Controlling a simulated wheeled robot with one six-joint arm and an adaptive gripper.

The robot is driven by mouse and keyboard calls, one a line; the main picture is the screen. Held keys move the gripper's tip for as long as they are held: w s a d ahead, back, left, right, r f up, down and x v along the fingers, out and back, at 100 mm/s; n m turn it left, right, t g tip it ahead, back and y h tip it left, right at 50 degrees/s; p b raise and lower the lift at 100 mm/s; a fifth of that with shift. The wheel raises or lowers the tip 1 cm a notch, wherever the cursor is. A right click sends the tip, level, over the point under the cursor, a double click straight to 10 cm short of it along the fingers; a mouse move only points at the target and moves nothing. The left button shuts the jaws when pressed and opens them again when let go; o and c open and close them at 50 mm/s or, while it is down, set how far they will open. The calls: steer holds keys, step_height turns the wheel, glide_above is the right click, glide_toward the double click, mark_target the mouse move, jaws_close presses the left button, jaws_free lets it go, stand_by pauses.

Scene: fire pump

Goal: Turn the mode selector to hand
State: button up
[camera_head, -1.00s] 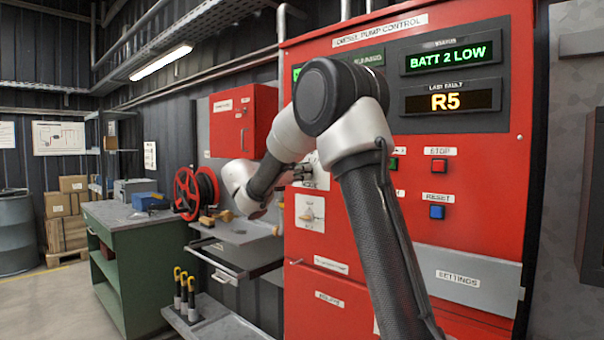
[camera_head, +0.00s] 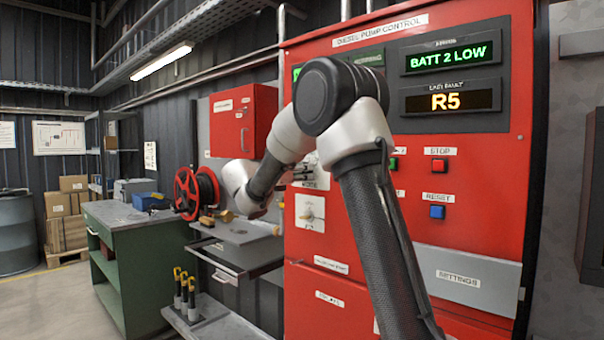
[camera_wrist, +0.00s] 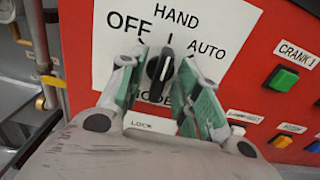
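The mode selector knob (camera_wrist: 160,68) is black and sits on a white plate (camera_wrist: 110,55) marked OFF, HAND and AUTO. Its long axis lines up with the HAND tick, allowing for the tilt of the view. My gripper (camera_wrist: 162,62) has its two green-padded fingers either side of the knob. The fingertips are close to it, with what looks like a narrow gap; light contact cannot be ruled out. In the head view my gripper (camera_head: 298,178) is at the plate on the red cabinet (camera_head: 470,205), and my arm hides the knob.
A green button (camera_wrist: 281,78) and several others lie right of the plate. A LOCK label (camera_wrist: 141,125) is below the knob. The head view shows a red STOP button (camera_head: 439,166), a blue RESET button (camera_head: 437,212), and a grey shelf (camera_head: 235,233) left of the cabinet.

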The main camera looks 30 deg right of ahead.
steer(key=v, duration=1.2)
stand_by(0.3)
